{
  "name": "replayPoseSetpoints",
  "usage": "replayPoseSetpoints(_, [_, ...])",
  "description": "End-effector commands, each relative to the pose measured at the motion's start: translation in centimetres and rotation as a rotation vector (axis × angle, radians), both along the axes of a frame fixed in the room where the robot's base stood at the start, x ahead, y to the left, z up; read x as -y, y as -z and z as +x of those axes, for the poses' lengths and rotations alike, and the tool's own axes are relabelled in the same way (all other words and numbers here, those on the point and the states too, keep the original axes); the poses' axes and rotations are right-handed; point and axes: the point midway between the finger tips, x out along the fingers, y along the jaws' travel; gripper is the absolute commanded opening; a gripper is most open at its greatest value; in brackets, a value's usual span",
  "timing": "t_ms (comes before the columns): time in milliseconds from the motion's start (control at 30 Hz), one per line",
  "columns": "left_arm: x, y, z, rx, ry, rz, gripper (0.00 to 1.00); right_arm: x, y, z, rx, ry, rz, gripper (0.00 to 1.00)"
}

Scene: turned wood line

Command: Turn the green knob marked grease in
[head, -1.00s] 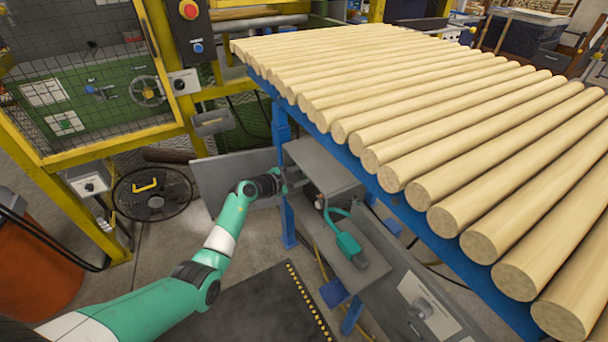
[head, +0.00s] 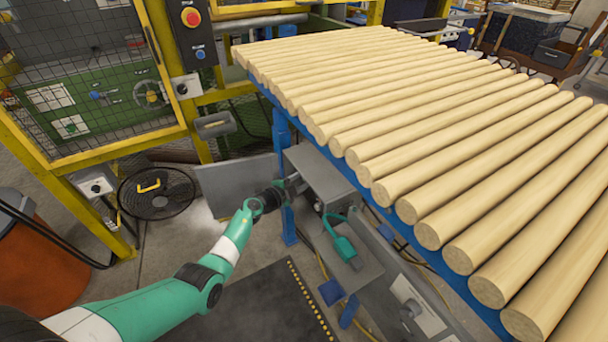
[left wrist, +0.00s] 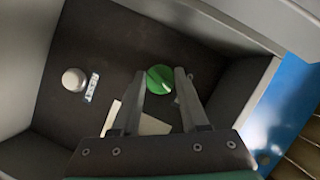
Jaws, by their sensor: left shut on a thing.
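The green knob (left wrist: 160,79) is round, with a pale mark on its face. In the left wrist view it sits on the dark back of a grey box. My left gripper (left wrist: 160,74) has one finger on each side of it and is shut on it. In the head view my left gripper (head: 291,184) reaches into the side of the grey box (head: 322,181) under the rack, and the knob is hidden there. Any lettering near the knob is covered or too small to read. My right gripper is not in view.
The box walls are close around my fingers. Wooden rods (head: 400,130) lie on the blue rack above. A teal tool (head: 343,245) rests on the shelf below.

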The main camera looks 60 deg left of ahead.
Motion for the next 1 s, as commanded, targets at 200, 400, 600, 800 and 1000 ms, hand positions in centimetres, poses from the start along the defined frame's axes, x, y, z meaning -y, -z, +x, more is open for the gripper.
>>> replayPoseSetpoints(200, [0.0, 0.7, 0.0, -0.002, -0.001, 0.204, 0.0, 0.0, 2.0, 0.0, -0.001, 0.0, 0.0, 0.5])
replayPoseSetpoints(400, [0.1, 0.9, 0.0, -0.006, 0.0, 0.395, 0.0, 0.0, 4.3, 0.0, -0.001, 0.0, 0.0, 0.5])
replayPoseSetpoints(600, [0.1, 0.9, 0.1, -0.01, 0.001, 0.582, 0.0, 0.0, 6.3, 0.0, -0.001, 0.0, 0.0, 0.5])
replayPoseSetpoints(800, [0.0, 0.7, 0.0, -0.015, 0.002, 0.752, 0.0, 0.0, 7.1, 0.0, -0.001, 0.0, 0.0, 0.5])
replayPoseSetpoints(1000, [0.0, 0.6, 0.0, -0.019, 0.002, 0.887, 0.0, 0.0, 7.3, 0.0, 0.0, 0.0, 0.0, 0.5])
